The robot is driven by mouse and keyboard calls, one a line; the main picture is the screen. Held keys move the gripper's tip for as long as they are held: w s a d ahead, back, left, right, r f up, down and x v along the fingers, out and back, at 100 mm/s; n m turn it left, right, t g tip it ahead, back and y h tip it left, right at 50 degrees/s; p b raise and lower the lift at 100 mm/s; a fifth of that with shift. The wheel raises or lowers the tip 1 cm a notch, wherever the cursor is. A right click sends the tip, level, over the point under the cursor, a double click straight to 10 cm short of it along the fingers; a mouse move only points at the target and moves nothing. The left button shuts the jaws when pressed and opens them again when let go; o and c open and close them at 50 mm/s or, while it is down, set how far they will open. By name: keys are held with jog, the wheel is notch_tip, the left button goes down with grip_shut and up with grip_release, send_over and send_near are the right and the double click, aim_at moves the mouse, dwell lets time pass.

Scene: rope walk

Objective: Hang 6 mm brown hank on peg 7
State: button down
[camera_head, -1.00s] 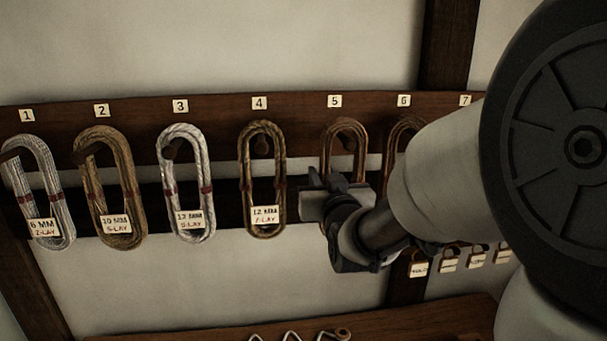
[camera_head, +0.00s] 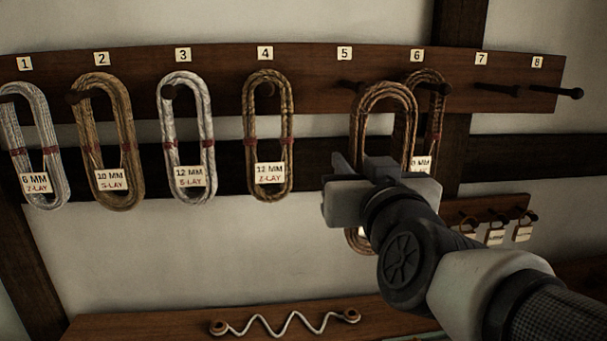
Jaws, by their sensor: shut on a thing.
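A brown hank (camera_head: 383,100) is held by my gripper (camera_head: 375,180), which is shut on its lower part. The hank is upright, in front of the rail between pegs 5 and 6. Its label is mostly hidden behind my gripper, so its size cannot be read. Peg 5 (camera_head: 349,85) shows just left of the hank's top; I cannot tell whether the hank is fully clear of its tip. Peg 7 (camera_head: 497,88) is bare, to the right of my gripper and higher.
Another brown hank (camera_head: 437,110) hangs on peg 6, partly behind the held one. Peg 8 (camera_head: 560,92) is bare. Hanks fill pegs 1 to 4 on the rail (camera_head: 310,70). Small tagged items (camera_head: 495,235) hang lower right. A bench (camera_head: 150,325) lies below.

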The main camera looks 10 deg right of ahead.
aim_at(358, 151)
jog(key=shift+s, duration=0.5)
jog(key=shift+s+r, duration=0.1)
jog(key=shift+r, duration=0.15)
jog(key=shift+r+p, duration=0.8)
jog(key=shift+r, duration=0.35)
jog(key=s+b, duration=0.4)
jog(key=s, duration=1.3)
jog(key=shift+w, duration=0.1)
dwell(0.6)
